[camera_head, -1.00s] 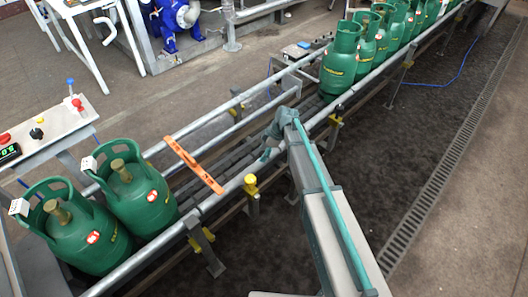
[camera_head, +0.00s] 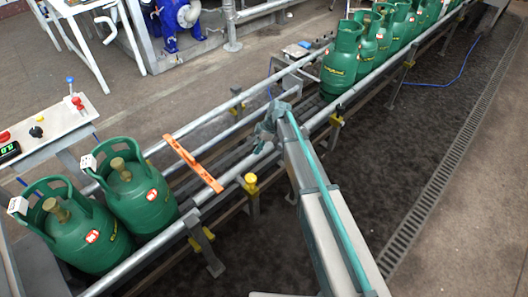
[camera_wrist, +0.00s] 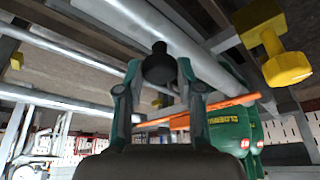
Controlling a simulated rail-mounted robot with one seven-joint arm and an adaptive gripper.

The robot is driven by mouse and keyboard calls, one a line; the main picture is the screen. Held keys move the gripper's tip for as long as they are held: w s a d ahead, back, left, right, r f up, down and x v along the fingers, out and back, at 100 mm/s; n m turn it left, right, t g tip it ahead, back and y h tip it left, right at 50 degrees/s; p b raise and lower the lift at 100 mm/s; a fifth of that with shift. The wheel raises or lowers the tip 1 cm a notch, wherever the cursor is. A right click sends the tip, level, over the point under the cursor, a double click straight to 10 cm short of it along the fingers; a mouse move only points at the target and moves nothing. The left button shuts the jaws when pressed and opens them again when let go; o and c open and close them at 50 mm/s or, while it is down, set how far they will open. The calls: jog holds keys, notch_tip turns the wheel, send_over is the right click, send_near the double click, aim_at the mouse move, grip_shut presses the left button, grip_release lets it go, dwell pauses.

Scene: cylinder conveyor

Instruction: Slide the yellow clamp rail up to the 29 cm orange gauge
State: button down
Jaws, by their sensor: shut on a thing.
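The near grey rail (camera_head: 222,190) carries yellow clamp knobs (camera_head: 250,182) and runs along the conveyor's front side. In the wrist view the rail (camera_wrist: 180,40) crosses above my gripper, with a large yellow knob (camera_wrist: 288,68) at right. My gripper (camera_head: 262,146) is at the rail, right of the gauge. In the wrist view my gripper (camera_wrist: 160,68) is shut on a black knob (camera_wrist: 159,62) beside the rail. The orange gauge (camera_head: 190,162) lies across the conveyor, its near end close to the near rail. I cannot tell whether they touch. It also shows in the wrist view (camera_wrist: 215,113).
Two green cylinders (camera_head: 140,196) stand on the conveyor left of the gauge. More green cylinders (camera_head: 341,62) queue at upper right. The far rail (camera_head: 222,107) borders the other side. A control panel (camera_head: 45,130) stands at left. The conveyor between the gauge and the queue is clear.

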jog(key=shift+w+a, duration=1.1)
jog(key=shift+a, duration=0.15)
jog(key=c, duration=0.8)
grip_release()
jog(key=shift+o, duration=0.3)
jog(key=v, duration=1.2)
